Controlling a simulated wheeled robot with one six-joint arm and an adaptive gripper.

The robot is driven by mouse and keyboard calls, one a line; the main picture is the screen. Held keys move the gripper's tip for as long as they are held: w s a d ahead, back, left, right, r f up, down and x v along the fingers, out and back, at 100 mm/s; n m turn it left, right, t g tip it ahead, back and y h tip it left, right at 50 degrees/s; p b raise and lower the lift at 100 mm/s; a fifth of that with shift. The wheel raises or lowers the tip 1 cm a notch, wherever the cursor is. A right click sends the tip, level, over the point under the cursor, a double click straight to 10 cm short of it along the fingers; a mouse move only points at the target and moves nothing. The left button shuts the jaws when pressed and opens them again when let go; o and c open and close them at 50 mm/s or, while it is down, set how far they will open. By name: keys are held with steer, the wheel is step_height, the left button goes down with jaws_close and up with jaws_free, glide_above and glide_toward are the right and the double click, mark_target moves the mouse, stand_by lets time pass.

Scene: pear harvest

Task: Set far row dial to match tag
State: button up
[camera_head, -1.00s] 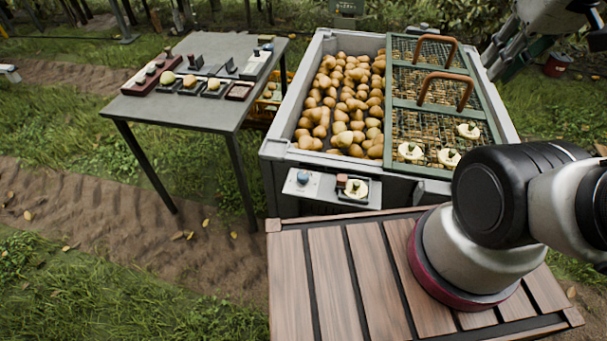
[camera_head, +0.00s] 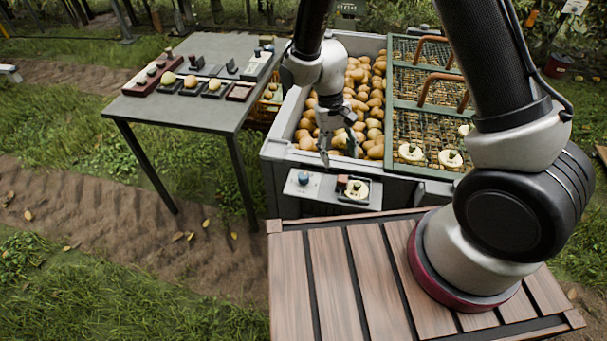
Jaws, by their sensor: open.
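Several cream round pieces with dark centres, which look like dials, sit on the green-framed mesh lid: one at the left (camera_head: 411,152), one to its right (camera_head: 450,158), and one farther back (camera_head: 466,129), partly hidden by my arm. Another cream dial (camera_head: 357,190) is on the ledge at the bin's front, beside a blue knob (camera_head: 304,178). I cannot tell which is the far row dial, and I cannot make out readable tag markings. My gripper (camera_head: 337,153) hangs open, fingers down, over the pears near the bin's front rim, left of the lid and apart from the dials.
The grey bin (camera_head: 274,148) holds many pears. Two brown handles (camera_head: 441,88) rise from the lid. A grey table (camera_head: 226,112) with small trays and blocks stands at the left. The slatted wooden deck (camera_head: 330,270) in front is clear left of my arm base.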

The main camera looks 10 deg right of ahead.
steer(key=w+a+f+m, duration=0.2)
steer(key=a+f, duration=0.1)
steer(key=f, duration=0.5)
steer(key=m+t+y, duration=0.2)
steer(key=m+t, duration=0.1)
steer(key=m, duration=0.1)
glide_above(303, 175)
steer(key=shift+s+d+f, duration=0.1)
steer(key=shift+s+f, duration=0.05)
steer(key=shift+f, duration=0.45)
steer(key=shift+s+d+f, duration=0.1)
steer(key=shift+f, duration=0.5)
steer(key=shift+w+a+f, duration=0.1)
steer(key=shift+w+a, duration=0.05)
steer(key=shift+w, duration=0.05)
steer(key=shift+m, duration=0.3)
step_height(303, 175, down, 8)
steer(key=shift+r, duration=0.2)
steer(key=c, duration=1)
